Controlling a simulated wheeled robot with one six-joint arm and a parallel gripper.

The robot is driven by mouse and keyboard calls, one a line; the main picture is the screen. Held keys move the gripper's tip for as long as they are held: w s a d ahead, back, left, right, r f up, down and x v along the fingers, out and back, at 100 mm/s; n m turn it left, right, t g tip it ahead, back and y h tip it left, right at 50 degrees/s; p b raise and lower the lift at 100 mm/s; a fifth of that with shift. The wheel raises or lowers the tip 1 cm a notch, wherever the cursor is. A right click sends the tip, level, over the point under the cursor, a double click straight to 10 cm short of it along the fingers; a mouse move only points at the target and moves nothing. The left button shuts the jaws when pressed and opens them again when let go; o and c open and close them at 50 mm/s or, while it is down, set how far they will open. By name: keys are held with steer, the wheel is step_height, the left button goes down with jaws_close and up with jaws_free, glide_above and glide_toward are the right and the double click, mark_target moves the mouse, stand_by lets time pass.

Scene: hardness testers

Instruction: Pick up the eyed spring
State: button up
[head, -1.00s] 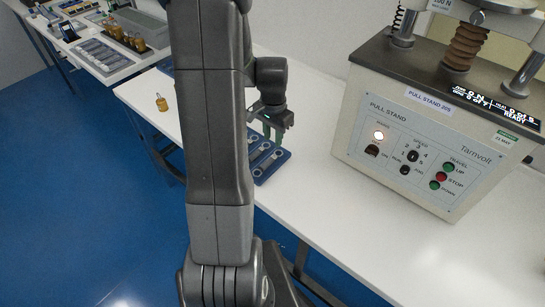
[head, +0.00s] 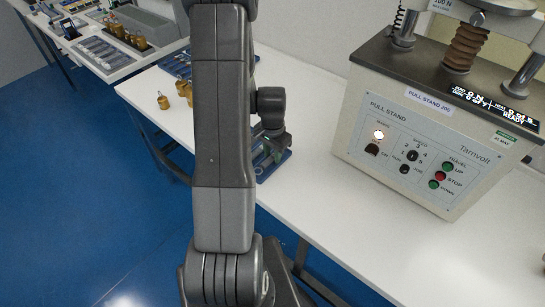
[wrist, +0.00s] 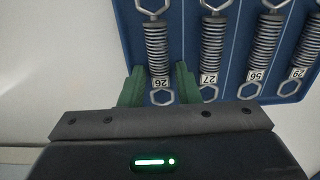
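In the wrist view, a blue tray (wrist: 228,80) holds several grey coil springs side by side, with hexagonal end loops and number tags. The spring tagged 26 (wrist: 156,45) is leftmost. The others include springs tagged 27 (wrist: 213,40), 56 (wrist: 264,45) and 29 (wrist: 298,55). My gripper (wrist: 160,78) is open, its green fingers on either side of the tag end of spring 26, with narrow gaps seeming to remain. In the head view, my gripper (head: 271,147) is low over the blue tray (head: 268,175), which my arm partly hides.
The pull stand (head: 430,130) stands on the white table (head: 325,190) to the right of the tray. Brass weights (head: 163,101) stand left of my arm, near another blue tray (head: 178,62). The table between tray and stand is clear.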

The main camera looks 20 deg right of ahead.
jaws_close()
steer(key=shift+r, duration=0.15)
